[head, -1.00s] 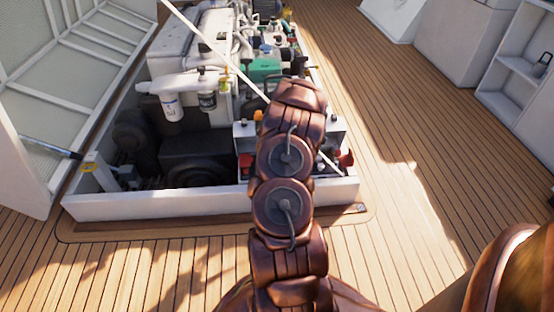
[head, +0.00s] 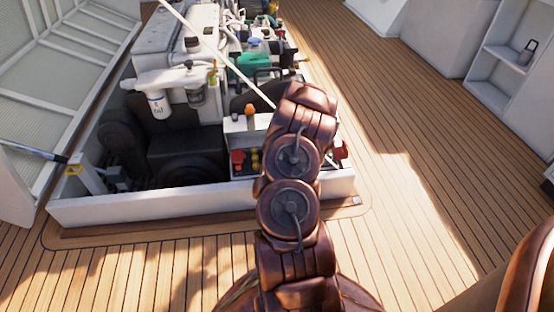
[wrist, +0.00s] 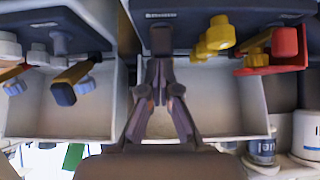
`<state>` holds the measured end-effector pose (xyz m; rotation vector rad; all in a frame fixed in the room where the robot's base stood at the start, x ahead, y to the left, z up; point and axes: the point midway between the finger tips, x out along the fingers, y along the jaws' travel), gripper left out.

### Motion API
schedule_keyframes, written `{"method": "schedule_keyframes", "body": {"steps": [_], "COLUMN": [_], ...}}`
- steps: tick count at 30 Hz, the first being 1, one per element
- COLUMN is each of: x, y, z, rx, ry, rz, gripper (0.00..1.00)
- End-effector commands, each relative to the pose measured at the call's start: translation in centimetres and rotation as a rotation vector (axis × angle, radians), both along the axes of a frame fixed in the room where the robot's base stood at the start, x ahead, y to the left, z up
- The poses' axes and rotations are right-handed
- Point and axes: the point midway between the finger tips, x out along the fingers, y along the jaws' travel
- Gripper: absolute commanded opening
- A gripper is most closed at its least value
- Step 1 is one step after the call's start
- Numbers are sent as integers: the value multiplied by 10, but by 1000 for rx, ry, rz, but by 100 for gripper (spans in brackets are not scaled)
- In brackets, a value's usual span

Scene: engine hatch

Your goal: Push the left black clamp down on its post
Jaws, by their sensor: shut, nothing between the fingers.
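In the wrist view my gripper (wrist: 160,88) is shut and empty, with its fingertips close to the front of a dark battery-like block (wrist: 185,20). In that view a dark clamp-like piece with a brownish bar (wrist: 70,82) sits on the left, apart from my fingers. I cannot tell for sure whether it is the left black clamp. A clamp or post directly behind my fingers would be hidden. In the head view my arm covers the gripper and the area in front of it.
A red clamp (wrist: 285,45) and yellow fittings (wrist: 215,38) lie right of my fingers in the wrist view. The white hatch rim (head: 200,207) and engine (head: 180,40) surround the work area. A thin white rod (head: 215,50) slants down to my arm. Deck (head: 420,200) is open to the right.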

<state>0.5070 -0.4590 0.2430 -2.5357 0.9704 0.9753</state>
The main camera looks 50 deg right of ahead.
Motion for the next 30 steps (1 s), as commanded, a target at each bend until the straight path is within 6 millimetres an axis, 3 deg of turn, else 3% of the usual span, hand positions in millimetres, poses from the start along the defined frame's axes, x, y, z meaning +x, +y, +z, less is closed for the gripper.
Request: {"method": "schedule_keyframes", "body": {"steps": [17,28,30], "x": [-2,3,-4], "y": [4,5,11], "z": [-4,48,53], "rx": [8,-2,-1], "ry": [5,-4,-5], "rz": [2,9,7], "gripper": [0,0,0]}}
